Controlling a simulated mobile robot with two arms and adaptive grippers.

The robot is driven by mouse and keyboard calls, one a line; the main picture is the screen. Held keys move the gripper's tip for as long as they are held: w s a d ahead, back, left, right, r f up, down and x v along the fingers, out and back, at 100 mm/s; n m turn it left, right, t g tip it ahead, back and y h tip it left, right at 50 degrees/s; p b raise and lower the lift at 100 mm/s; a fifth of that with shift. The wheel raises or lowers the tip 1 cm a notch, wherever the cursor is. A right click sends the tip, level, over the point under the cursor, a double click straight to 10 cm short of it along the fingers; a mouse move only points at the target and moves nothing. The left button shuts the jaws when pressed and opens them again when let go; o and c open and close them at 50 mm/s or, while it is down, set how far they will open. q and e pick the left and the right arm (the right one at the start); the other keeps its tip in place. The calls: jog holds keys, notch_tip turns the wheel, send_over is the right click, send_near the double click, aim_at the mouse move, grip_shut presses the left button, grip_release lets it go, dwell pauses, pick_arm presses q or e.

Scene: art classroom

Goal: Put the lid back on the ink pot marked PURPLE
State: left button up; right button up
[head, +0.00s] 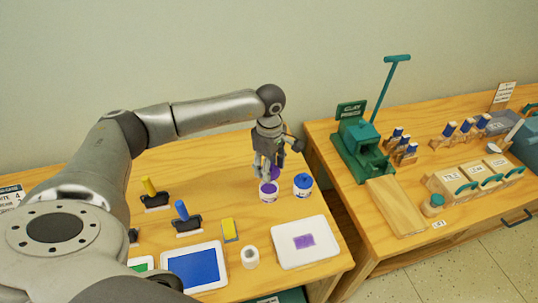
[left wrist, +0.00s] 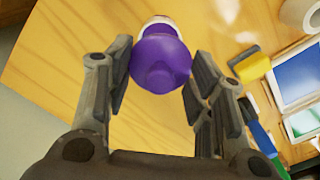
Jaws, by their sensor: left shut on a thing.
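My left gripper (head: 270,173) is shut on a purple lid (left wrist: 160,60), which sits between its fingers in the left wrist view. In the head view the lid hangs just above a white ink pot (head: 268,196) with a small label and purple showing at its open top. The label is too small to read. Part of the white pot (left wrist: 160,20) shows behind the lid in the left wrist view; the lid hides most of it. I cannot tell whether lid and pot touch. My right gripper is not in view.
A pot with a blue lid (head: 303,186) stands close to the right. In front lie a white tray with a purple patch (head: 318,254), a blue ink pad (head: 195,267), a yellow block (head: 230,229) and a white roll (head: 250,257). Stamps stand to the left. A second table holds a green press (head: 360,145).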

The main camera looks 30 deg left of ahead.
pick_arm(q)
jog(key=shift+a+f, duration=0.1)
jog(key=shift+a, duration=0.15)
jog(key=shift+f, duration=0.15)
jog(key=shift+f+b, duration=0.5)
jog(key=shift+f, duration=0.05)
jog(key=shift+d+f, duration=0.1)
jog(key=shift+f, duration=0.25)
notch_tip(320, 180, down, 3)
jog(key=shift+r+b, duration=0.15)
jog(key=shift+b, duration=0.85)
jog(key=shift+f+b, duration=0.55)
jog(key=shift+f, duration=0.2)
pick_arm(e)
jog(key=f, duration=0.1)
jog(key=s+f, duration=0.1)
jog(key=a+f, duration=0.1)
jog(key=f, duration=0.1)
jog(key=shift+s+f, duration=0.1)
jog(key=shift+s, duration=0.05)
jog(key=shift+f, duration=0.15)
